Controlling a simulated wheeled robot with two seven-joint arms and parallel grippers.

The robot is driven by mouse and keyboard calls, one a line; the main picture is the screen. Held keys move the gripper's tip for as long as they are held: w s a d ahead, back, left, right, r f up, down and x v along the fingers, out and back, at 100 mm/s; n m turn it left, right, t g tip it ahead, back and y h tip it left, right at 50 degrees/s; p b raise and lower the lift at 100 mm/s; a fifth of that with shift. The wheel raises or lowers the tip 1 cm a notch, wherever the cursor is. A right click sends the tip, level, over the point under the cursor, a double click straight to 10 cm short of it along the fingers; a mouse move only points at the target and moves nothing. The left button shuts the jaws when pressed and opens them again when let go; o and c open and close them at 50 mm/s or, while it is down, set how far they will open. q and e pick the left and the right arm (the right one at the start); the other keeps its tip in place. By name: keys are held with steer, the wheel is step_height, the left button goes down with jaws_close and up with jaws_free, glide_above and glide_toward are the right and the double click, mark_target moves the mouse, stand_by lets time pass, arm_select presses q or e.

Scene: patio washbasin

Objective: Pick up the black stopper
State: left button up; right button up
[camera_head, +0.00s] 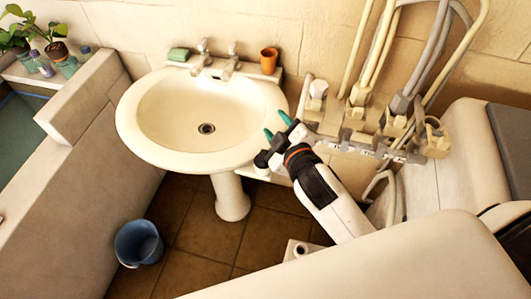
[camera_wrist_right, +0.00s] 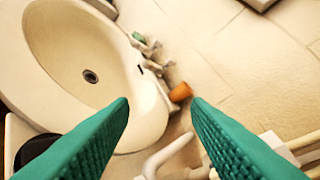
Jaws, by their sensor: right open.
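A black round object that looks like the stopper (camera_wrist_right: 36,152) lies on a pale ledge at the lower left of the right wrist view, partly covered by the left finger. In the head view a dark round shape (camera_head: 262,159) sits beside my right gripper (camera_head: 277,126), but I cannot clearly separate it from the gripper's dark body. The right gripper is open, its teal fingers wide apart and empty, near the right rim of the basin. In the wrist view the gripper (camera_wrist_right: 160,102) has nothing between its fingertips. My left gripper is out of view.
The white washbasin (camera_head: 180,92) has a dark drain (camera_head: 207,128), two taps, a green soap (camera_head: 179,54) and an orange cup (camera_head: 269,61). Pipes and hoses (camera_head: 375,60) crowd the right. A blue bucket (camera_head: 138,243) stands on the floor.

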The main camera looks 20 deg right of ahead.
steer(key=w+a+r+n+t+y, duration=0.1)
steer(key=a+r+n+t+y, duration=0.1)
steer(key=a+r+n+y, duration=0.6)
steer(key=a+r+n+t+y, duration=0.2)
steer(key=a+r+n+y, duration=0.25)
steer(key=r+n, duration=0.5)
steer(key=s+a+r+n+g+y, duration=0.1)
steer(key=s+a+n+g+y, duration=0.35)
steer(key=n+g, duration=0.5)
steer(key=s+a+r+n+g+y, duration=0.1)
steer(key=s+a+n+g+y, duration=0.3)
steer(key=n+g, duration=0.55)
steer(key=n+h, duration=1.9)
steer(key=h, duration=0.2)
glide_above(262, 158)
step_height(262, 158, down, 17)
step_height(262, 158, down, 6)
steer(key=shift+d+f+p, duration=0.1)
steer(key=shift+p, duration=1.1)
steer(key=shift+f+p, duration=0.3)
steer(key=shift+p, duration=0.05)
step_height(262, 158, down, 4)
steer(key=shift+r+p, duration=0.15)
steer(key=shift+p, duration=0.7)
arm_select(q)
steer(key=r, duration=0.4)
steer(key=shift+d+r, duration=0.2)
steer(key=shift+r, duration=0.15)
arm_select(e)
steer(key=shift+f, duration=0.45)
